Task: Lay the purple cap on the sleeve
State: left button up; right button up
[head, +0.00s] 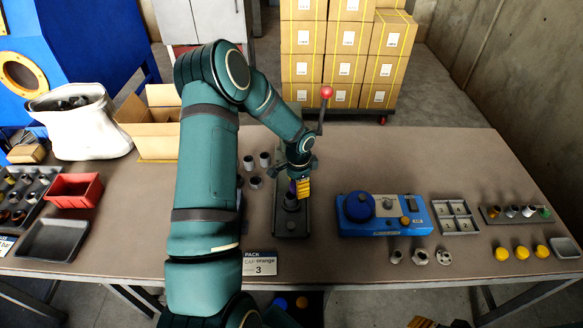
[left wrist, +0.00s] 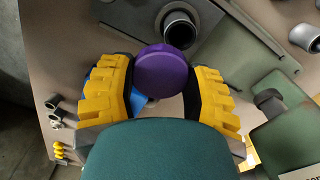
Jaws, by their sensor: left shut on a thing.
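The purple cap (left wrist: 163,70) is between the yellow fingers of my left gripper (left wrist: 165,92), which is shut on it. In the head view the left gripper (head: 302,188) points down over the dark press base (head: 291,222), and a bit of purple shows beside its fingers. A grey sleeve (left wrist: 180,12) with a dark open mouth stands on the base just beyond the cap in the left wrist view. The cap overlaps its near side in that picture; I cannot tell whether they touch. A yellow part of my right gripper (head: 424,322) shows at the bottom edge.
A lever with a red ball (head: 326,92) rises behind the base. Several loose sleeves (head: 265,159) stand left of it. A blue device (head: 385,215) stands to the right, with grey fittings (head: 420,256) before it. A sign (head: 260,264) reads "PACK CAP orange 3".

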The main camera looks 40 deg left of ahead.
aim_at(292, 188)
pick_arm(q)
jog(key=shift+a+r+m, duration=0.3)
jog(key=shift+a, duration=0.6)
jog(key=shift+a+f+b, duration=0.2)
jog(key=shift+f+b, duration=0.3)
jog(key=shift+f, duration=0.6)
jog(key=shift+a+f+b, duration=0.2)
jog(key=shift+f+b, duration=0.3)
jog(key=shift+f, duration=0.6)
jog(key=shift+f+b, duration=0.55)
jog(key=shift+f, duration=0.15)
pick_arm(e)
jog(key=shift+w+f, duration=0.15)
jog(key=shift+f, duration=0.6)
jog(key=shift+w+f, duration=0.1)
jog(key=shift+f, duration=0.65)
pick_arm(q)
jog(key=shift+f+b, duration=0.4)
jog(key=shift+b, duration=0.15)
pick_arm(e)
jog(key=shift+f, duration=0.5)
pick_arm(q)
jog(key=o, duration=1.1)
jog(key=shift+r, duration=0.15)
pick_arm(e)
jog(key=shift+r, duration=0.1)
